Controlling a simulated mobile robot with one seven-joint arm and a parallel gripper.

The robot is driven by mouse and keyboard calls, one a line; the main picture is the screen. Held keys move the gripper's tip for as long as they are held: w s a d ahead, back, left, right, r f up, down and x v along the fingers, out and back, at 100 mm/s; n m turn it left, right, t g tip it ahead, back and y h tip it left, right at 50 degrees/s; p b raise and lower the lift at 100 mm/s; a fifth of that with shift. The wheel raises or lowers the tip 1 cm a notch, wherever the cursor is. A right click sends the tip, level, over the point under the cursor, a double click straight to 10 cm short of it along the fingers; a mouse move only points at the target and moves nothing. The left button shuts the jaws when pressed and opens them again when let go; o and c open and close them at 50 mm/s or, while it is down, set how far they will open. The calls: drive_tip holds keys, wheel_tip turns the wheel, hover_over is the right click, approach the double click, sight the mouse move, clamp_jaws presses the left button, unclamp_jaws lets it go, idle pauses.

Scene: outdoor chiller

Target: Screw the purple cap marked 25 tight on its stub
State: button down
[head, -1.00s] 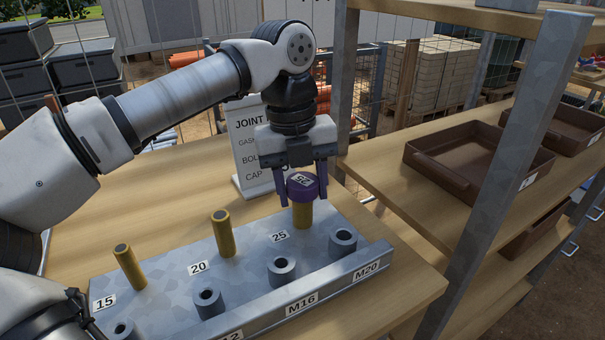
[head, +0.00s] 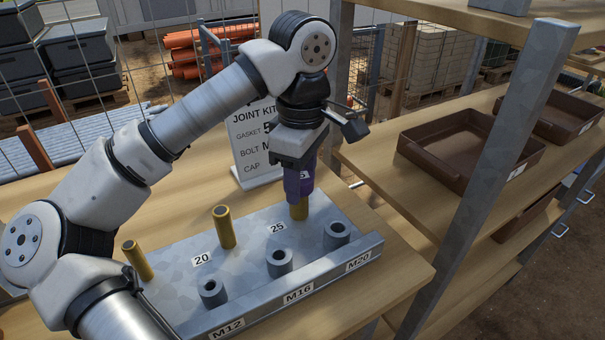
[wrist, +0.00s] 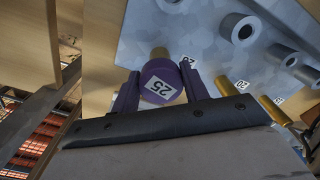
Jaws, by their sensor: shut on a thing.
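The purple cap (wrist: 160,80) shows its white 25 label in the wrist view, between the two purple fingers of my gripper (wrist: 157,75). My gripper is shut on it. In the head view my gripper (head: 299,188) points down over the brass stub (head: 300,210) by the 25 plate label, and its near finger hides most of the cap. The stub shows below the fingers, and a little of it (wrist: 160,53) shows beyond the cap in the wrist view. The cap sits at the stub's top; the thread between them is hidden.
The grey steel plate (head: 240,255) carries two bare brass stubs (head: 223,227) (head: 138,260) and grey sockets (head: 280,262) along the front. A joint kit sign (head: 250,140) stands behind. A shelf post (head: 490,190) and brown trays (head: 470,150) are at the right.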

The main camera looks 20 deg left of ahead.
drive_tip(key=m, duration=0.1)
drive_tip(key=r+m, duration=0.1)
drive_tip(key=m, duration=0.1)
drive_tip(key=m+p, duration=0.1)
drive_tip(key=shift+w+a+r+m, duration=0.1)
drive_tip(key=shift+a+r+m, duration=0.1)
drive_tip(key=shift+a+m, duration=0.1)
drive_tip(key=m, duration=0.4)
drive_tip(key=shift+f+m, duration=0.1)
drive_tip(key=shift+m, duration=0.2)
drive_tip(key=c, duration=0.7)
unclamp_jaws()
drive_tip(key=shift+o, duration=0.6)
drive_tip(key=shift+f, duration=0.2)
drive_tip(key=shift+d+f, duration=0.1)
drive_tip(key=shift+f, duration=0.05)
